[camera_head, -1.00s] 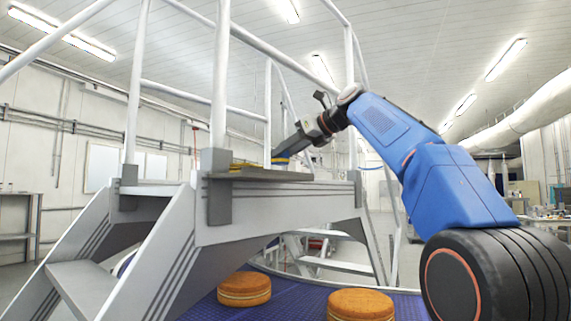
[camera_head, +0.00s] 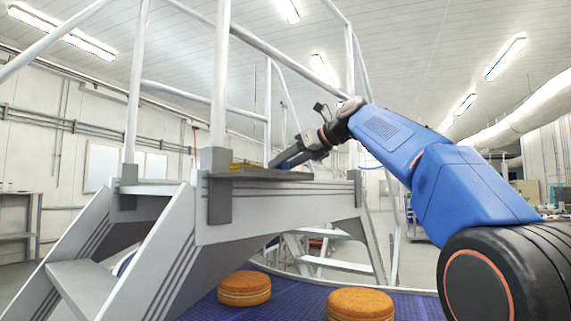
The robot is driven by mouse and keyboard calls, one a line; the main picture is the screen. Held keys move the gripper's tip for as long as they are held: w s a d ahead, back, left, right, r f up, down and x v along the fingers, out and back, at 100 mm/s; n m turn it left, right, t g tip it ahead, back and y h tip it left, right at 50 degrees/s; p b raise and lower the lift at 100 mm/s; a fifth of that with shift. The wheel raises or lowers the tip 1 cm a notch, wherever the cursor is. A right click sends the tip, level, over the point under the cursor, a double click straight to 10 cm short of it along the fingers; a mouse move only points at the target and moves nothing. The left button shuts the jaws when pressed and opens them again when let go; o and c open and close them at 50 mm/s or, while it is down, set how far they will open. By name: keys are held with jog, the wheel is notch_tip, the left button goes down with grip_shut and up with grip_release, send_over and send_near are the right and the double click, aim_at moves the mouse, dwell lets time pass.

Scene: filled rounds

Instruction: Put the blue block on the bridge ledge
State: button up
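The bridge ledge (camera_head: 262,175) is a thin grey-brown board on top of the grey bridge (camera_head: 280,204), seen nearly edge-on. My gripper (camera_head: 279,163) reaches down from the right, with its fingertips low over the ledge. Its two dark fingers look spread apart, with a gap between them. I cannot make out the blue block in this view; the fingers or the board's edge may hide it.
White handrails (camera_head: 221,80) rise around the bridge, and my arm passes close to those at the right. Steps (camera_head: 88,284) lead up at the left. Two orange round cushions (camera_head: 244,288) (camera_head: 360,304) lie on the blue floor. A yellow strip (camera_head: 246,165) shows on the ledge.

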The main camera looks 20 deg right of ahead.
jog(key=shift+r, duration=0.2)
jog(key=v, duration=1.2)
dwell(0.4)
